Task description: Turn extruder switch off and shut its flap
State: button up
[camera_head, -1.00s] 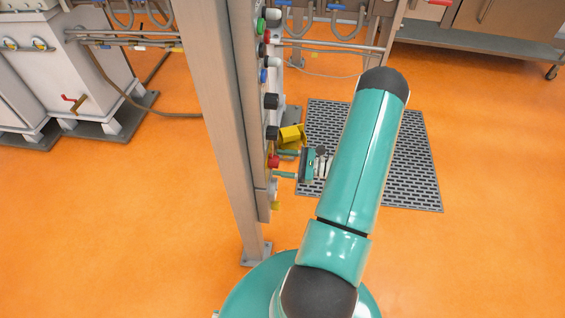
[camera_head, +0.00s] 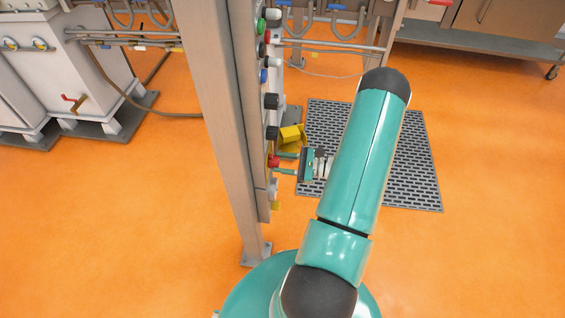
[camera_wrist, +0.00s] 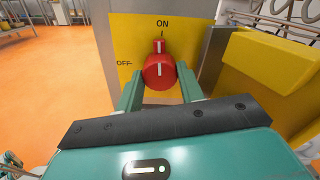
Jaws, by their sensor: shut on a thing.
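The red extruder switch (camera_wrist: 159,72) sits on a yellow plate (camera_wrist: 125,35) marked ON at the top and OFF at the left. The white line on its handle points up to ON. The switch also shows in the head view (camera_head: 273,161) low on the panel. My gripper (camera_wrist: 159,82) is shut on the switch, with one finger on each side of it. In the head view my gripper (camera_head: 285,163) reaches the panel from the right. The yellow flap (camera_wrist: 265,75) stands open to the right of the switch; it also shows in the head view (camera_head: 291,138).
A grey post (camera_head: 225,130) stands left of the panel. Several black, blue, green and other knobs sit above the switch. A grey floor grate (camera_head: 415,165) lies behind my arm. Open orange floor lies left of the post.

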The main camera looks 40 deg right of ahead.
jog(key=shift+n, duration=8.4)
jog(key=o, duration=1)
jog(key=v, duration=1.4)
